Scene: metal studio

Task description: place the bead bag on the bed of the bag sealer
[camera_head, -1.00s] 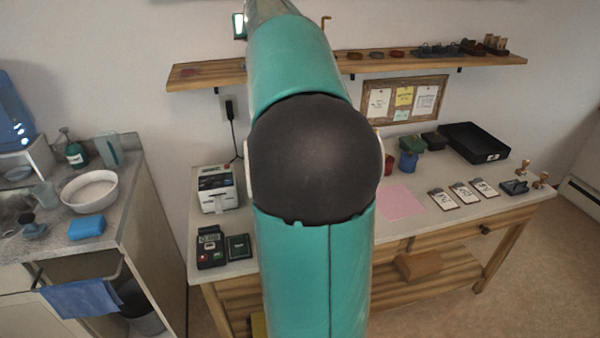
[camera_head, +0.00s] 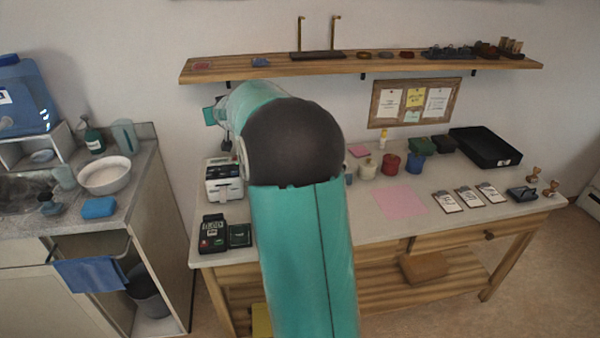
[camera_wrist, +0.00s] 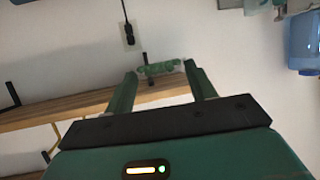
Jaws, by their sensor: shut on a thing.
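In the wrist view my gripper (camera_wrist: 161,82) has its two green fingers closed on a small green bag (camera_wrist: 160,68), which looks like the bead bag. It is held crosswise between the fingertips, with wall and shelf behind it and no surface touching it. In the head view my arm hides the bag. A white machine with a dark top (camera_head: 224,180), which looks like the bag sealer, stands at the left end of the workbench. My arm partly covers its right side, and its bed is not clear to see.
The workbench (camera_head: 300,236) also holds a black device with a display (camera_head: 212,233), a pink sheet (camera_head: 400,202), red (camera_head: 390,164) and blue (camera_head: 415,167) pots, and a black tray (camera_head: 485,148). A wooden shelf (camera_head: 215,70) runs above. A sink counter stands left.

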